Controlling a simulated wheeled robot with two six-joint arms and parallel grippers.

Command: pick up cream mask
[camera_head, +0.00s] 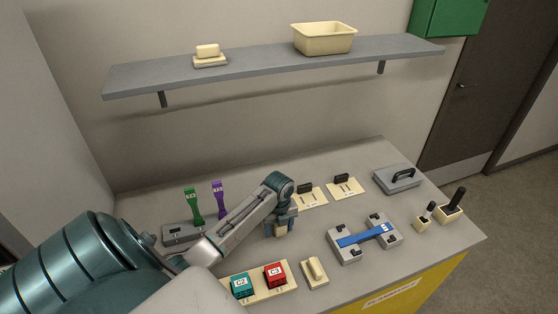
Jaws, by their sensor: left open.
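My left gripper (281,228) reaches over the middle of the bench, pointing down, and is open. A small cream piece (281,231) shows between and below its fingers; the gripper hides most of it, and I cannot tell whether the fingers touch it. I cannot tell for sure which thing is the cream mask. Two cream plates with black handles, one nearer (316,201) and one farther right (348,190), lie behind the gripper. A cream block with a raised bar (314,271) lies near the front edge. My right gripper is out of view.
Teal (241,286) and red (275,275) blocks sit on a cream board. A grey fixture with a blue bar (365,236) stands right. Green (194,206) and purple (221,201) levers stand left. The shelf (260,68) holds a cream bin (323,40).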

